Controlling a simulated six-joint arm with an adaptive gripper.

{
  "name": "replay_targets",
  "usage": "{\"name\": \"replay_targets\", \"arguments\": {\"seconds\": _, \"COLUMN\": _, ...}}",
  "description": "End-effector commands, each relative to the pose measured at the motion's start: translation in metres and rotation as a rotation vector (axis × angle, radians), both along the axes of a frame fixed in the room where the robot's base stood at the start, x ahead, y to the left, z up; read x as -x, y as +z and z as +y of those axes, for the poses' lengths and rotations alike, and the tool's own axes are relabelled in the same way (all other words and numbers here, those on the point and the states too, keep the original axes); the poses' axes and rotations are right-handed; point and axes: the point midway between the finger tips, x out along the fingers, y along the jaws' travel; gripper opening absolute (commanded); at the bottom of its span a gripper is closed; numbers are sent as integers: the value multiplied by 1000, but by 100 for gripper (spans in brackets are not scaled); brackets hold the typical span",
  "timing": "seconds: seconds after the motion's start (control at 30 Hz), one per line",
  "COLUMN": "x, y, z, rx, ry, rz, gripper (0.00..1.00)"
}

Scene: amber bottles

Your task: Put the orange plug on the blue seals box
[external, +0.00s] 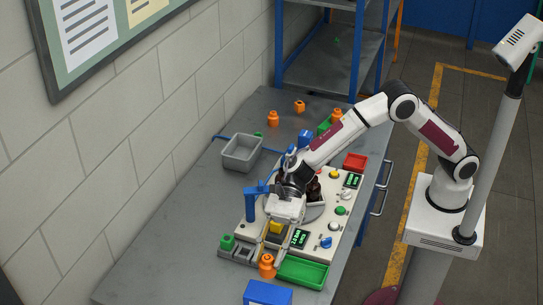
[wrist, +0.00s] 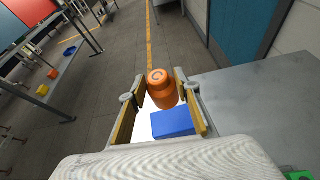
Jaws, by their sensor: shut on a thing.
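The orange plug (external: 267,268) is a stepped cylinder with a narrower top. It is between my gripper's fingertips at the front of the bench, and it also shows in the wrist view (wrist: 162,92). My gripper (external: 272,256) is shut on the plug; in the wrist view the yellow-padded fingers (wrist: 160,86) stand on either side of it. The blue box (external: 267,293) lies at the bottom edge of the external view, close to the plug. It shows below the plug in the wrist view (wrist: 172,124). I cannot tell the gap between plug and box, or read a label.
A green tray (external: 303,274) lies right of the plug. A grey fixture with a green plug (external: 227,242) is to the left. The panel (external: 325,222) with buttons and displays, a grey bin (external: 241,153) and other orange plugs (external: 272,119) are farther back. The front left bench is clear.

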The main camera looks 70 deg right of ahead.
Motion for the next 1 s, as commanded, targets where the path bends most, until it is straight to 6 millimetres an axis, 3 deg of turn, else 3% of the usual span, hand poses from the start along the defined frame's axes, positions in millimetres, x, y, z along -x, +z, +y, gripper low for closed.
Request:
{"name": "replay_targets", "arguments": {"seconds": 0.43, "x": 0, "y": -53, "z": 0, "rx": 0, "ry": -1, "rz": 3, "gripper": 9}}
{"name": "replay_targets", "arguments": {"seconds": 1.0, "x": 0, "y": -66, "z": 0, "rx": 0, "ry": -1, "rz": 3, "gripper": 9}}
